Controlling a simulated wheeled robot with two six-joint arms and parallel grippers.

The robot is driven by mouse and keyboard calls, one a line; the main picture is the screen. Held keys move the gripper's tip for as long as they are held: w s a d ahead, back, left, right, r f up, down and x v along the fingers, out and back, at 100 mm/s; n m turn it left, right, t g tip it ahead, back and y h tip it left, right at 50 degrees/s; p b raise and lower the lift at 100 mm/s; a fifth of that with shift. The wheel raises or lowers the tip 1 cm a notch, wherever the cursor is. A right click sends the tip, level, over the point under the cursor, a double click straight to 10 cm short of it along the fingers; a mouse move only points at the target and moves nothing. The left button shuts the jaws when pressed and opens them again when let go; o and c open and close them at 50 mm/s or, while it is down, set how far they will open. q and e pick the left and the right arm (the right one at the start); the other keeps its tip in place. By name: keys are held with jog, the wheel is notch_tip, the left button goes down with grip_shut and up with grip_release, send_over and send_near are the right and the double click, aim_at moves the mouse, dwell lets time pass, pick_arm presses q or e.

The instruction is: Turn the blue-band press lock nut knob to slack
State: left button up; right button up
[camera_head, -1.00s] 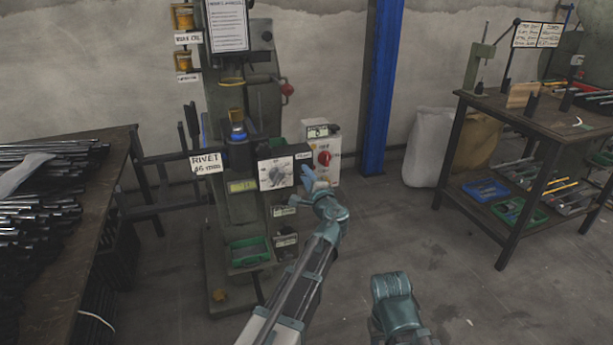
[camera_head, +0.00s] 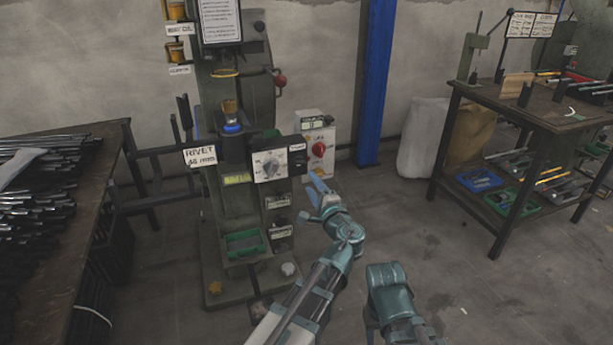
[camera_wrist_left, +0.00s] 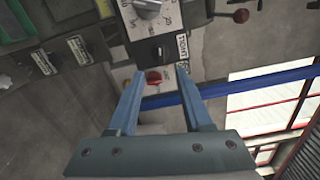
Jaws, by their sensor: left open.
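The press (camera_head: 235,200) with a blue band (camera_head: 232,128) stands left of centre. Its front panel has a white plate with a grey dial (camera_head: 271,166) and, to the right, a small dark knob beside a label. On its base are a yellow star-shaped knob (camera_head: 215,288) and a grey round knob (camera_head: 288,269). I cannot tell which knob is the lock nut's. My left gripper (camera_head: 318,188) is open and empty, right of and below the panel. In the left wrist view, the dark knob (camera_wrist_left: 160,52) lies just beyond the open fingers (camera_wrist_left: 160,74).
A bench of rods (camera_head: 95,190) is at left, a blue post (camera_head: 376,80) behind, a worktable (camera_head: 540,110) at right. The middle floor is clear.

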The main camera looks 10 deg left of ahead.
pick_arm(q)
jog(key=v, duration=0.3)
jog(key=shift+s+d, duration=0.1)
jog(key=shift+s, duration=0.05)
jog(key=s+a+f+n+g+h, duration=0.2)
jog(key=s+a+f+n+g, duration=0.3)
jog(key=f, duration=0.4)
jog(key=s+a+f+n+g+h, duration=0.25)
jog(key=s+f+n+g, duration=0.3)
jog(key=f, duration=0.35)
jog(key=s+d+f+m+g+h, duration=0.1)
jog(key=s+d+f+g+h, duration=0.1)
jog(key=s+d, duration=0.55)
jog(key=s+d+f+m+g+h, duration=0.1)
jog(key=s+d+f+g+h, duration=0.15)
jog(key=s+d, duration=0.55)
notch_tip(320, 180, up, 33)
jog(key=w+p, duration=0.1)
jog(key=p, duration=3.1)
jog(key=shift+w+d, duration=0.4)
